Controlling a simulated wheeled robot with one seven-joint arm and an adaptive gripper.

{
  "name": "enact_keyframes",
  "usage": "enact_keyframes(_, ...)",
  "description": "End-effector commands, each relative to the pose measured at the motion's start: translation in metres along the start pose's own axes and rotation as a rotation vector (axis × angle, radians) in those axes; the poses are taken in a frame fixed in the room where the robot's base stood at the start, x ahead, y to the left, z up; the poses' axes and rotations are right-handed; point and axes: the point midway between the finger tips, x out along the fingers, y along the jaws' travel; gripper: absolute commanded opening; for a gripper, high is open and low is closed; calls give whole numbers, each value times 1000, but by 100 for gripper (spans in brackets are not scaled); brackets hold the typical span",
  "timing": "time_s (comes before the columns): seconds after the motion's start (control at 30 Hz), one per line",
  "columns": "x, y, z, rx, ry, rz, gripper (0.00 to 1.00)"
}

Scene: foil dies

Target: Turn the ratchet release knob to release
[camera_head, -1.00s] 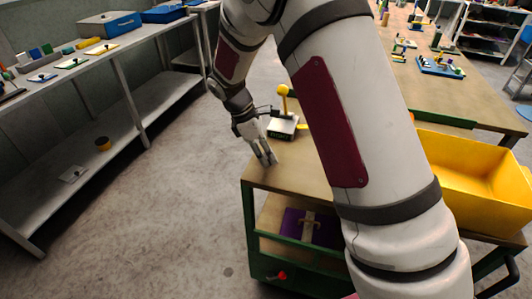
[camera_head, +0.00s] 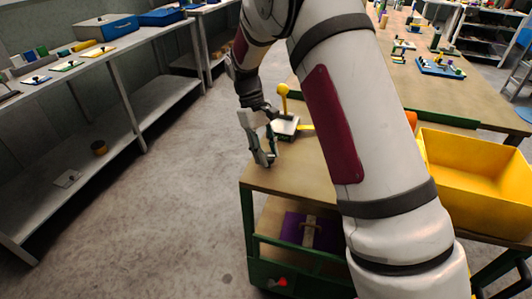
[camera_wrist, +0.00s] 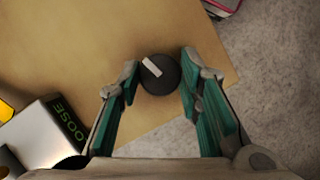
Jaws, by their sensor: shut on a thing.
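The round black knob (camera_wrist: 163,82), with a pale bar mark on its top, shows between the fingers in the wrist view. The bar is tilted, running from upper left to lower right. My gripper (camera_head: 264,161) points down at the near left corner of the wooden bench top and is shut on the knob. In the head view the fingers hide the knob. A pale box (camera_head: 287,124) with a yellow ball-topped lever (camera_head: 283,92) stands just behind my gripper. In the wrist view a dark panel on this box (camera_wrist: 32,140) shows green letters, "OOSE".
The bench top (camera_head: 290,175) is bare in front of the box. A yellow bin (camera_head: 470,165) stands at the right. A purple item (camera_head: 300,228) lies on the shelf below. My arm hides the bench's middle. A metal shelf (camera_head: 80,150) runs along the left.

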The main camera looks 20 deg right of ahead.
Motion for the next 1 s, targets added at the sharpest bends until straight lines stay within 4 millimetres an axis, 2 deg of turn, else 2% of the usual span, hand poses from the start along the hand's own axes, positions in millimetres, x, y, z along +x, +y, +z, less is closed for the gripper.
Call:
enact_keyframes(0.4,0,1,-1,204,3,-85,5)
enact_keyframes(1.0,0,1,0,242,3,-101,5)
